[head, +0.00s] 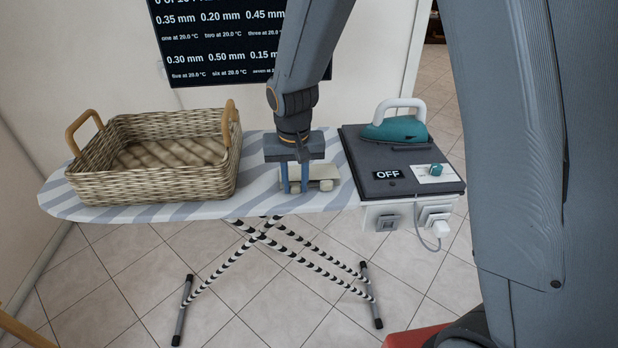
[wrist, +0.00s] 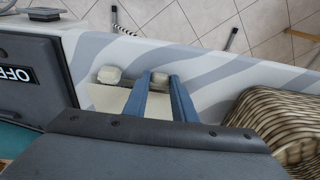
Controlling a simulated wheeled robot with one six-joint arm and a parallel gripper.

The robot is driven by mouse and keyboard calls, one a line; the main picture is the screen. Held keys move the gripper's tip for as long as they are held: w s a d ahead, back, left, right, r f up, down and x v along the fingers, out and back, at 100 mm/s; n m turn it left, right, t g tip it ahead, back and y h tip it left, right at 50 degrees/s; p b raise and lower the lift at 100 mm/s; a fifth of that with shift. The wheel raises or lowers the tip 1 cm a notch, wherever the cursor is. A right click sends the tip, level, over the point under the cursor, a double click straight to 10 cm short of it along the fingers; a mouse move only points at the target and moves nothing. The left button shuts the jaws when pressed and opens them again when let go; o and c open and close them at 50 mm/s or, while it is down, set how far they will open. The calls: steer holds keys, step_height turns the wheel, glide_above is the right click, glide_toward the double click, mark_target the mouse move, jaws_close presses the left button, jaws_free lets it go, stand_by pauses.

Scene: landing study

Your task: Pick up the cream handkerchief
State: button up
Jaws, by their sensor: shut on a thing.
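The cream handkerchief (head: 322,173) lies on the striped ironing board, just left of the dark iron station. In the wrist view the handkerchief (wrist: 108,97) shows as a pale flat piece with a rounded lump at its far edge. My gripper (head: 294,190) points down at the handkerchief's left part in the head view. In the wrist view the blue fingers of my gripper (wrist: 161,82) are shut on a cream lump of the handkerchief. The fingers and the gripper body hide part of the cloth. The handkerchief still appears to rest at board level.
A wicker basket (head: 150,187) with wooden handles stands on the left of the ironing board (head: 215,211). A dark station (head: 375,160) marked OFF carries a teal iron (head: 395,130) on the right. A dark screen (head: 212,45) hangs behind.

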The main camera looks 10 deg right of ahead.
steer(key=shift+r, duration=0.1)
steer(key=shift+r+p, duration=2.8)
steer(key=shift+r, duration=0.6)
